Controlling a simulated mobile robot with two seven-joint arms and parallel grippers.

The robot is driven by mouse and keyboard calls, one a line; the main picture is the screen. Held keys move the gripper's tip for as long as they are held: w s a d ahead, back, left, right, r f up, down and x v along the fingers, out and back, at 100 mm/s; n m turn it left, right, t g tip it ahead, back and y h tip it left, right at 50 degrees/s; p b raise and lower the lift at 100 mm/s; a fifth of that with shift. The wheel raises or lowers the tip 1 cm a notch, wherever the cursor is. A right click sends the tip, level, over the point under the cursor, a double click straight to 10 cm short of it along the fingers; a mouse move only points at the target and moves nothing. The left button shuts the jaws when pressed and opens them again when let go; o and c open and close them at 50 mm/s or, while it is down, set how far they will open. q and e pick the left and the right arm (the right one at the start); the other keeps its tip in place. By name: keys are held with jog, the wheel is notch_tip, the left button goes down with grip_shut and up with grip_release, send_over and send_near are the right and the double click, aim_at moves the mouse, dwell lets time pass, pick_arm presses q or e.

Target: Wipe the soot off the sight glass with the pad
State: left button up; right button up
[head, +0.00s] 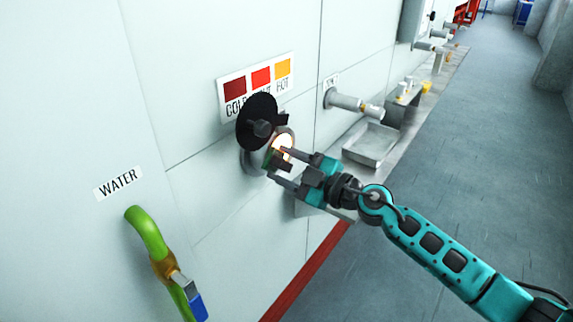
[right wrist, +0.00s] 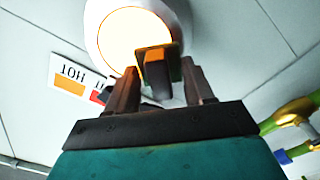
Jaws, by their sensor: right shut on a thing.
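The sight glass (head: 284,141) is a round, glowing window in a grey metal housing on the wall. In the right wrist view the glass (right wrist: 122,35) is bright cream-orange, and I see no clear soot on its visible part. My right gripper (head: 280,166) is shut on the pad (head: 268,159), a small block with a dark back and a greenish edge. The pad also shows between the fingers in the right wrist view (right wrist: 158,68), overlapping the glass's lower right edge. I cannot tell whether it touches the glass. My left gripper is out of view.
A black round cover (head: 257,118) sits swung aside at the glass's upper left. A colour chart (head: 261,77) is above. A green water hose (head: 146,232) with a valve hangs lower left. A pipe outlet (head: 350,103) and metal tray (head: 371,143) are to the right.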

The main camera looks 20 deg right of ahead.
jog(key=shift+v, duration=3)
jog(key=shift+v, duration=1.45)
